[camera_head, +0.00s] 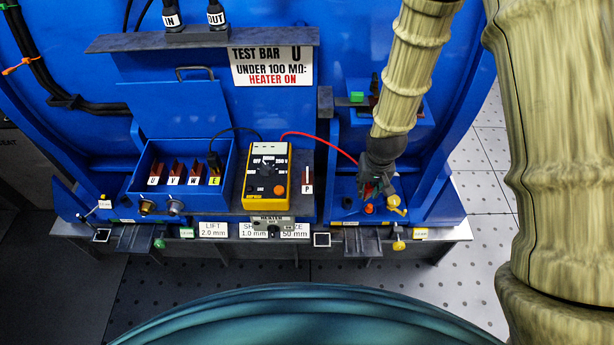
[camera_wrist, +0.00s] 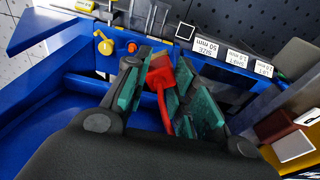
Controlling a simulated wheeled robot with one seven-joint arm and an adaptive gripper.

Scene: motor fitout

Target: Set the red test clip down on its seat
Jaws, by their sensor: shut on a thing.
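The red test clip (camera_wrist: 160,72) is between the green pads of my gripper (camera_wrist: 168,92) in the wrist view, and its red lead runs back between the fingers. In the head view my gripper (camera_head: 376,186) is over the blue bay right of the meter, with a little of the red clip (camera_head: 367,189) showing. The red lead (camera_head: 318,138) arcs from the yellow meter (camera_head: 267,172) to the gripper. A dark red-brown block marked P (camera_head: 307,170) stands right of the meter, apart from the clip; it also shows in the wrist view (camera_wrist: 276,126). I cannot tell if it is the seat.
A blue box (camera_head: 135,178) left of the meter holds several brown labelled terminals, with a black clip at E. An orange knob (camera_wrist: 132,47) and a yellow lever (camera_wrist: 104,44) are close to my gripper. The blue bay wall (camera_wrist: 35,60) stands beside it.

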